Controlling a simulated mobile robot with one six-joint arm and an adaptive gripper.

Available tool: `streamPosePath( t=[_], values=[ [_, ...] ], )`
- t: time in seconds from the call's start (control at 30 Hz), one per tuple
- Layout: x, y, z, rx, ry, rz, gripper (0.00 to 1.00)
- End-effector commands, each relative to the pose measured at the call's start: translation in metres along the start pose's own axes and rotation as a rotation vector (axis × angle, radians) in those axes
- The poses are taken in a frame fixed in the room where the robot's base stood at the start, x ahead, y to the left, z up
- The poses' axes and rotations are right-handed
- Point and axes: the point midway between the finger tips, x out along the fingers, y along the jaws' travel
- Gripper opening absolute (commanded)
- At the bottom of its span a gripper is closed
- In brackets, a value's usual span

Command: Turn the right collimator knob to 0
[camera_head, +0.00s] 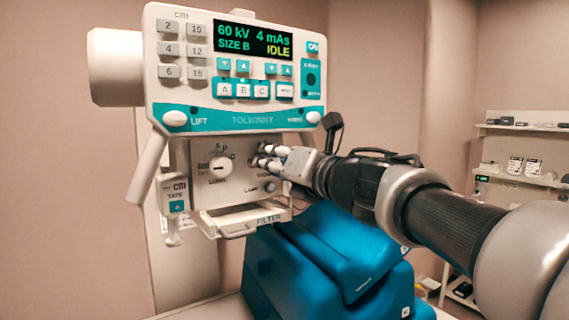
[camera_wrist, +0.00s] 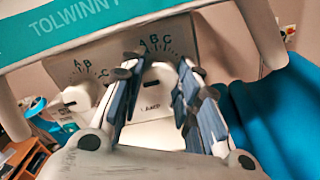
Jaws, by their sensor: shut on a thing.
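The right collimator knob (camera_wrist: 160,78) is a white round knob on the grey collimator front, under a dial arc lettered A, B, C. In the wrist view it sits between the fingers of my gripper (camera_wrist: 158,68), which is shut on it. In the head view my gripper (camera_head: 268,157) reaches in from the right and hides most of this knob and its dial. The knob's pointer and its exact setting cannot be read. The left collimator knob (camera_head: 221,167) is white with a dark slot, and it also shows in the wrist view (camera_wrist: 77,97), apart from my fingers.
Above is the control panel (camera_head: 236,66), reading 60 kV, 4 mAs, SIZE B, IDLE. A small lamp button (camera_head: 270,187) and a filter tray (camera_head: 232,220) lie below the knobs. A tape unit (camera_head: 175,192) hangs at left. Blue cushions (camera_head: 330,262) fill the space below my arm.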

Motion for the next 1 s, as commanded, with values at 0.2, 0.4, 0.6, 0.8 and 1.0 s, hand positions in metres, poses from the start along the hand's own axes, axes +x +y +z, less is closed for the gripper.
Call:
streamPosePath(
  t=[0.2,0.4,0.6,0.8,1.0],
  values=[
    [0.0,0.0,0.0,-0.001,0.0,0.001,0.32],
    [0.0,0.0,0.0,0.0,0.0,0.001,0.45],
    [0.0,0.0,0.0,0.0,0.0,0.0,0.5],
    [-0.001,0.0,0.0,0.001,0.0,0.0,0.5],
    [-0.024,0.0,0.002,-0.001,-0.003,-0.002,0.5]
  ],
)
